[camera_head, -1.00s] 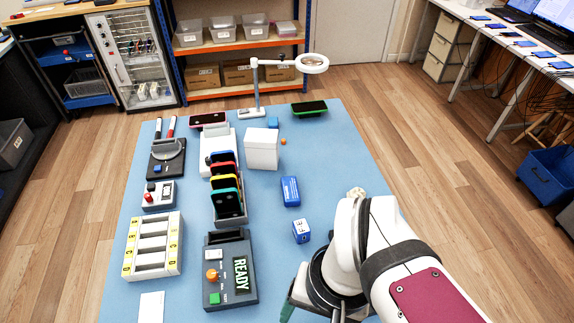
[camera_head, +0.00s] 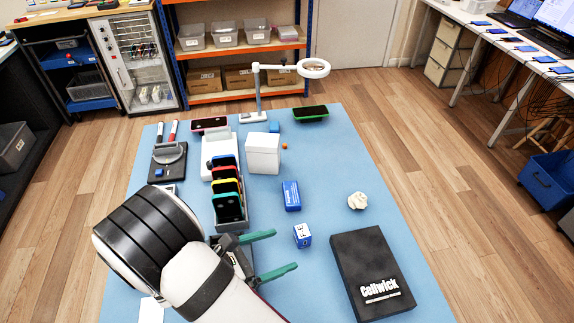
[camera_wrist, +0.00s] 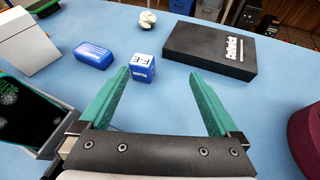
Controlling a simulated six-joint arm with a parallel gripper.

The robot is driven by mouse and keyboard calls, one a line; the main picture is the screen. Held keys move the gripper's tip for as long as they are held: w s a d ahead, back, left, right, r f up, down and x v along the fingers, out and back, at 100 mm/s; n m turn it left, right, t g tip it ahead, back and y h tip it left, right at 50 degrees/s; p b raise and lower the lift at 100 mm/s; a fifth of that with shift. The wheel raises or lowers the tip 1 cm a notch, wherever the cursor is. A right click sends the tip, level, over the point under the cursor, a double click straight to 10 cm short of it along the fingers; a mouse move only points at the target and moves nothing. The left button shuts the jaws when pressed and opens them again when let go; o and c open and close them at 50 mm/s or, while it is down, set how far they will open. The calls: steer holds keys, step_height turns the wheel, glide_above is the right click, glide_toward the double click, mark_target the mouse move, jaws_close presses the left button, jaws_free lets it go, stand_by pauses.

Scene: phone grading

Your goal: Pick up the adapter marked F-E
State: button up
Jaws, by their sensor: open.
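The adapter marked F-E is a small cube with a white lettered top and blue sides. It stands on the blue mat right of the phone rack in the head view (camera_head: 302,236). In the wrist view the adapter (camera_wrist: 142,69) lies ahead, beyond the left fingertip. My gripper (camera_head: 284,252) has green fingers spread apart, with nothing between them. It is left of the adapter in the head view, fingers pointing right toward it. The wrist view shows the open jaws (camera_wrist: 163,75) with bare mat between them.
A blue box (camera_head: 291,195) lies behind the adapter. A black Cellwick box (camera_head: 372,275) lies to its right, and a crumpled white lump (camera_head: 357,201) behind that. A rack with several phones (camera_head: 232,206) stands close to my gripper. A white bin (camera_head: 263,153) stands farther back.

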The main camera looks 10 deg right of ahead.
mark_target(311, 229)
steer(key=shift+w+a+f+n+t, duration=0.25)
steer(key=shift+w+f+n+t, duration=0.15)
steer(key=shift+f+n, duration=0.2)
steer(key=shift+w+a+f+n+t, duration=0.3)
steer(key=shift+f+n+t, duration=0.1)
steer(key=shift+f+n, duration=0.2)
steer(key=x, duration=1.4)
steer(key=shift+w+f, duration=0.45)
steer(key=c, duration=1.4)
steer(key=shift+o, duration=0.2)
steer(key=shift+r, duration=0.15)
